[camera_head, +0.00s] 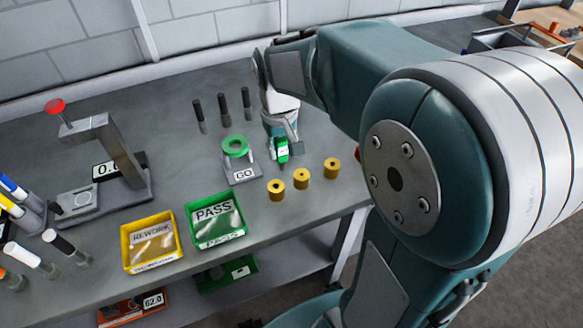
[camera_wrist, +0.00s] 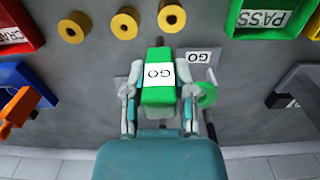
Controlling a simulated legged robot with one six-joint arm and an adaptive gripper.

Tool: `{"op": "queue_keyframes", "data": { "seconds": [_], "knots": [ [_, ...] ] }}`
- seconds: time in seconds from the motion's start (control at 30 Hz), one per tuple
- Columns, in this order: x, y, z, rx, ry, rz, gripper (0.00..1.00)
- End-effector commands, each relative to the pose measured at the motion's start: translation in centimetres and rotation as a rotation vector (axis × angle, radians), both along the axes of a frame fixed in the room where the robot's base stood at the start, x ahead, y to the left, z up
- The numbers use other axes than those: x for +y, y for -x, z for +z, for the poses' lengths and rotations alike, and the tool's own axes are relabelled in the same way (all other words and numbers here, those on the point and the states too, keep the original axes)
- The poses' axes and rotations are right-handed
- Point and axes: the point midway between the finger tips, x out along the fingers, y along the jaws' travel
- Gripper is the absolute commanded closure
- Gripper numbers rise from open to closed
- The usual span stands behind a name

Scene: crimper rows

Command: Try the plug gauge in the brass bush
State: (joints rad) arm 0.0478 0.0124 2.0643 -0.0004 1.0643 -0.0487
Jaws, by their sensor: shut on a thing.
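My gripper (camera_wrist: 158,98) is shut on the green plug gauge (camera_wrist: 158,90), which has a white GO label and a short dark tip. The head view also shows the gauge (camera_head: 282,151) in my gripper (camera_head: 283,140), between the GO stand and the bushes. Three brass bushes stand in a row on the bench: left (camera_head: 276,190), middle (camera_head: 302,179) and right (camera_head: 332,168). They also show in the wrist view (camera_wrist: 72,27), (camera_wrist: 125,22), (camera_wrist: 172,16). The gauge's tip is apart from the bushes. Its exact height is hard to judge.
A GO stand (camera_head: 243,176) with a green ring (camera_head: 235,146) is beside my gripper. Three dark pins (camera_head: 223,106) stand behind. The PASS tray (camera_head: 243,233) and REWORK tray (camera_head: 126,252) lie near the front edge. A red tray (camera_wrist: 38,30) is across the bushes from PASS.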

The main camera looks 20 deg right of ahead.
Motion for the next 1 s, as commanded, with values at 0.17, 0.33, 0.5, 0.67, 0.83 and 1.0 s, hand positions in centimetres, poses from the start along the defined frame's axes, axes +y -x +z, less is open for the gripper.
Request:
{"op": "queue_keyframes", "data": {
  "seconds": [0.17, 0.33, 0.5, 0.67, 0.83, 1.0],
  "knots": [
    [-4.0, -0.4, -0.1, 0.0, 0.0, -0.007, 1.0],
    [-5.3, -0.5, -0.2, 0.0, 0.0, -0.002, 1.0],
    [-5.3, -0.5, -0.9, 0.002, 0.0, -0.001, 1.0],
    [-5.2, -0.4, -2.1, 0.003, -0.001, -0.001, 1.0],
    [-5.2, -0.5, -3.2, 0.001, 0.0, -0.001, 1.0],
    [-5.2, -0.5, -3.6, 0.0, 0.0, -0.001, 1.0]
  ]
}}
